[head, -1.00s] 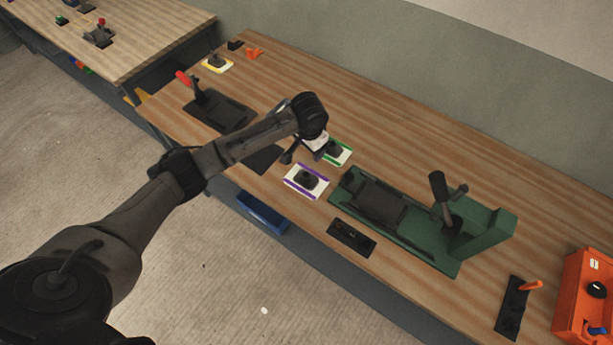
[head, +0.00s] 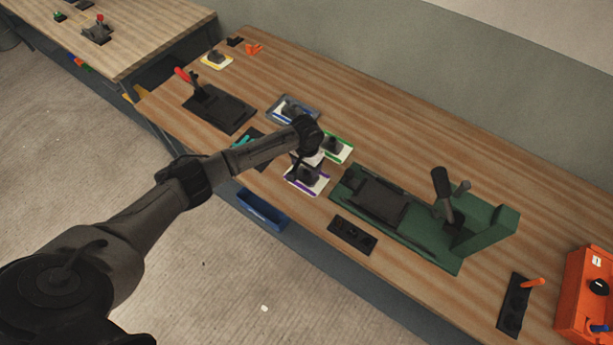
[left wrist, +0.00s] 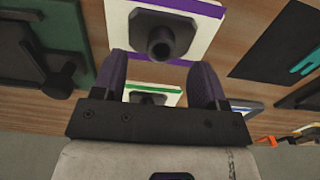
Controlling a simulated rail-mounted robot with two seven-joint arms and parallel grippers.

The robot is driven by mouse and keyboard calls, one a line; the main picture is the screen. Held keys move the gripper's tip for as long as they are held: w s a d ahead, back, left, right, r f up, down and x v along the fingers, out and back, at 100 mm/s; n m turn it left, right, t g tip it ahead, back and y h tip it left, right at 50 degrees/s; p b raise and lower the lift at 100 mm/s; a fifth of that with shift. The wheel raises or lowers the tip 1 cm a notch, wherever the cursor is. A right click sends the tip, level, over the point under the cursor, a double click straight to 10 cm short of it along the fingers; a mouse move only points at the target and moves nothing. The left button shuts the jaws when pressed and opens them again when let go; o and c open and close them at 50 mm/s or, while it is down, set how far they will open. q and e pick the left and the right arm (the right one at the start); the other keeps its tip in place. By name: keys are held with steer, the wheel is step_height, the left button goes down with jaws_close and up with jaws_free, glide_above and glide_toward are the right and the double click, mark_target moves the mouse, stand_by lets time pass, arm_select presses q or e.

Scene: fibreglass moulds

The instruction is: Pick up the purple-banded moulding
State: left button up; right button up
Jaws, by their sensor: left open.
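The purple-banded moulding (head: 307,181) is a white plate with purple edge strips and a dark knob on top, lying on the wooden bench. In the left wrist view its plate and knob (left wrist: 162,40) lie beyond the fingertips, toward the top of the picture. My left gripper (head: 303,163) is open and empty, close above the moulding and covering its far part in the head view. Its two fingers (left wrist: 160,75) stand apart in the left wrist view, and the knob lines up with the gap. I cannot tell the exact height gap. My right gripper is not in view.
A green-banded moulding (head: 341,150) lies close behind. A blue-banded one (head: 293,108) and a yellow-banded one (head: 216,61) are farther back. A green press with a lever (head: 480,238) stands close right. A black fixture (head: 352,236) lies near the front edge. Right-rear bench is clear.

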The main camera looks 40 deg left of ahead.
mark_target(307, 171)
arm_select(q)
step_height(307, 171, down, 5)
steer(key=shift+w+a+r, duration=0.1)
steer(key=shift+a, duration=0.05)
steer(key=c, duration=1.1)
